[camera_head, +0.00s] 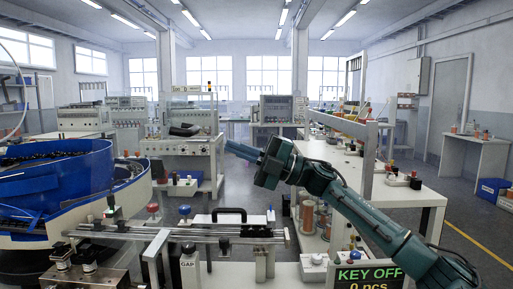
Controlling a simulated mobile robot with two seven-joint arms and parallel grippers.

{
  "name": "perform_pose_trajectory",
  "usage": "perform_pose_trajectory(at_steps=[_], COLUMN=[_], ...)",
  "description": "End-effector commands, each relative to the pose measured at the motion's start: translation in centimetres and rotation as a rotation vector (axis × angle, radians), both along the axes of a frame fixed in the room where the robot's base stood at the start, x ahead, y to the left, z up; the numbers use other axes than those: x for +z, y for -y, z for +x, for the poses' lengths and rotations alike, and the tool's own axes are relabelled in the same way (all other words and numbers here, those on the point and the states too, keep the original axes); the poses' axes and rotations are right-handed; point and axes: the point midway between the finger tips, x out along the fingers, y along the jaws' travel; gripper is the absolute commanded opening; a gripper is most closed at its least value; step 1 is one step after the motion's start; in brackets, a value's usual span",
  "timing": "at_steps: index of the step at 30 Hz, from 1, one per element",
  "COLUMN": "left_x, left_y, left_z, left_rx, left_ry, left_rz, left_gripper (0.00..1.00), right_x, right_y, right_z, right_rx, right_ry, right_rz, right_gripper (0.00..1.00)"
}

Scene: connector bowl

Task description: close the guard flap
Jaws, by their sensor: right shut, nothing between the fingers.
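My right arm reaches in from the lower right, and its right gripper (232,148) points left, shut and empty, in mid-air above the rail. A black handle (229,212) stands on a pale, thin panel edge behind the metal rail (185,233); this looks like the guard flap, but its hinge and angle are hard to make out. The gripper is above the handle and apart from it. Dark small parts (257,232) sit at the rail's right end. My left gripper is not in view.
A blue bowl feeder (75,180) fills the left. A red knob (152,208) and a blue knob (184,210) stand behind the rail. A white workbench (400,190) is at right.

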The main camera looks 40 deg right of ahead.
Motion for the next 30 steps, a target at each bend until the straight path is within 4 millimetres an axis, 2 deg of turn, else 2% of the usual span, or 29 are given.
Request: perform_pose_trajectory(at_steps=[1,6,12,30], left_x=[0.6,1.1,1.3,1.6], left_y=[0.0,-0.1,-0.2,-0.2], left_z=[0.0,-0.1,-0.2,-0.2], left_rx=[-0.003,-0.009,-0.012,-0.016], left_ry=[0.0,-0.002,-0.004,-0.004], left_rz=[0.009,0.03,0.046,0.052], left_gripper=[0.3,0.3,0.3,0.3], right_x=[1.0,1.9,2.4,2.7], right_y=[-0.9,-3.2,-4.7,-5.0], right_z=[0.6,2.3,3.4,3.6], right_rx=[0.004,0.001,0.001,-0.001], right_ry=[0.003,0.001,0.001,-0.001], right_rz=[0.003,0.002,0.001,0.001], right_gripper=[0.0,0.0,0.0,0.0])
